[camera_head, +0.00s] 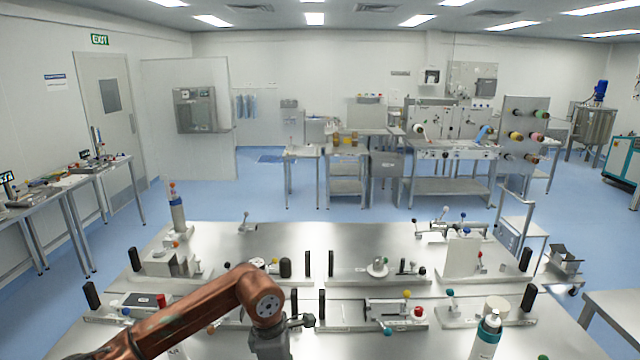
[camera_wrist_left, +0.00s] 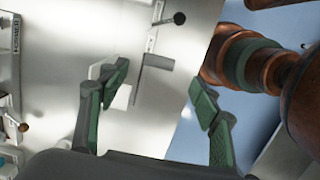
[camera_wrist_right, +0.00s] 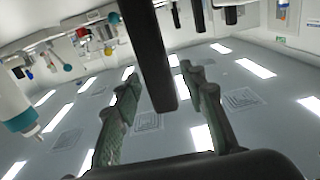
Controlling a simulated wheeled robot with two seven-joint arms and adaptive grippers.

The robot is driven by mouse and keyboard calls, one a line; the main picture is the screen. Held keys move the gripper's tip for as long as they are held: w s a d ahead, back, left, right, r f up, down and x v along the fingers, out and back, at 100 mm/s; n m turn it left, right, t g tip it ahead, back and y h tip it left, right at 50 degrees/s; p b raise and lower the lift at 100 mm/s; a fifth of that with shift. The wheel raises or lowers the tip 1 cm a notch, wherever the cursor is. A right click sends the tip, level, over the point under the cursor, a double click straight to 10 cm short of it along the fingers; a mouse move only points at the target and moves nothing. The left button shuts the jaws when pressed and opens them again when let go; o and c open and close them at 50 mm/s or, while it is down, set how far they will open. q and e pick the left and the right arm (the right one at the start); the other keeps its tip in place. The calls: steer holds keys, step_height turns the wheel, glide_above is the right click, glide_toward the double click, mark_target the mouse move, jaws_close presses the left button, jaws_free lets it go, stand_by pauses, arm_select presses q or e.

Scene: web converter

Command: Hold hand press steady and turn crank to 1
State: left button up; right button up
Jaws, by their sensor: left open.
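My left arm comes in from the left in the head view, and its gripper (camera_head: 270,340) points down at the bottom edge. In the left wrist view that gripper (camera_wrist_left: 158,84) is open above the metal table. A small white block (camera_wrist_left: 122,97) shows beside one finger, with a grey bar (camera_wrist_left: 155,62) and a dark-knobbed lever (camera_wrist_left: 180,18) beyond. In the right wrist view, turned upside down, a black upright handle (camera_wrist_right: 148,35) stands between the fingers of my right gripper (camera_wrist_right: 162,76); contact is unclear. The head view does not show this gripper. I cannot single out the press, its crank or dial.
Several fixtures with black posts fill the table (camera_head: 300,235). A copper arm link (camera_wrist_left: 225,55) and the table's edge lie right of the left gripper.

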steer(key=s, duration=1.2)
steer(key=shift+d, duration=0.2)
